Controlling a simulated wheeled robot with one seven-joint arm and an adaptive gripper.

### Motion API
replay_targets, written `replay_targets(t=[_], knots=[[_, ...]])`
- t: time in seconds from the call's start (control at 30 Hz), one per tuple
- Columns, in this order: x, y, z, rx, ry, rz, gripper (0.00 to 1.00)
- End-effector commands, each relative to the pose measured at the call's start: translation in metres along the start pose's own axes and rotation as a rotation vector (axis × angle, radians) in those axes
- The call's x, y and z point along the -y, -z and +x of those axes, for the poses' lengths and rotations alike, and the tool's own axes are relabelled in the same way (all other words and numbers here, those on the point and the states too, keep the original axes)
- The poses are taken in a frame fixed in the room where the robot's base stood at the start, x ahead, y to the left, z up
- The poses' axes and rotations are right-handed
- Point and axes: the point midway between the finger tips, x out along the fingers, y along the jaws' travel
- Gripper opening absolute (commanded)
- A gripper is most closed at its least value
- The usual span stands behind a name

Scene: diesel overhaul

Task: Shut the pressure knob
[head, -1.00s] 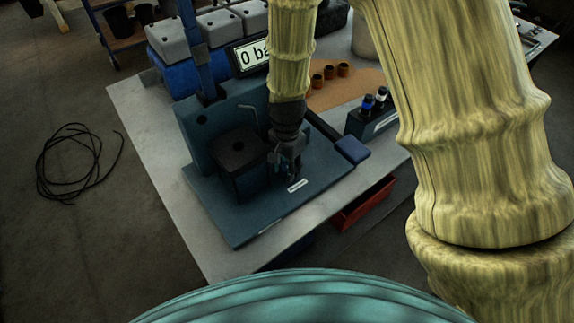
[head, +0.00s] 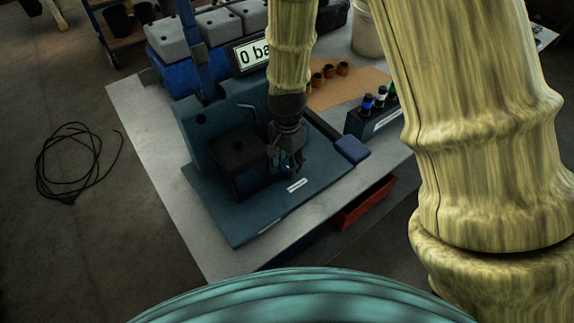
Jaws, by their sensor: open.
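My gripper (head: 291,168) is low over the blue-grey test stand (head: 240,225), just right of its dark block (head: 238,160). Its fingers are small and dark against the stand; they look open. I cannot make out the pressure knob; it may be hidden behind the gripper or too dark to tell. The display (head: 251,54) behind reads "0 ba", with its right end covered by my arm. A thin bent lever (head: 249,108) stands behind the block.
The stand rests on a grey bench (head: 152,160). To the right are a holder with coloured-capped bottles (head: 380,100), an orange mat with brown cups (head: 328,71) and a pale bucket (head: 366,38). A red bin (head: 364,203) is below the bench edge. Black cable (head: 75,160) lies on the floor.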

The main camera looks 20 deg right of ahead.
Motion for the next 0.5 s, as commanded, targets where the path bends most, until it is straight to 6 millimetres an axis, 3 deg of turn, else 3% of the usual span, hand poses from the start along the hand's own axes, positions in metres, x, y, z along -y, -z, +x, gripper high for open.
replay_targets(t=[0.5], knots=[[0.0,0.0,-0.073,-0.001,0.001,-0.001,0.46]])
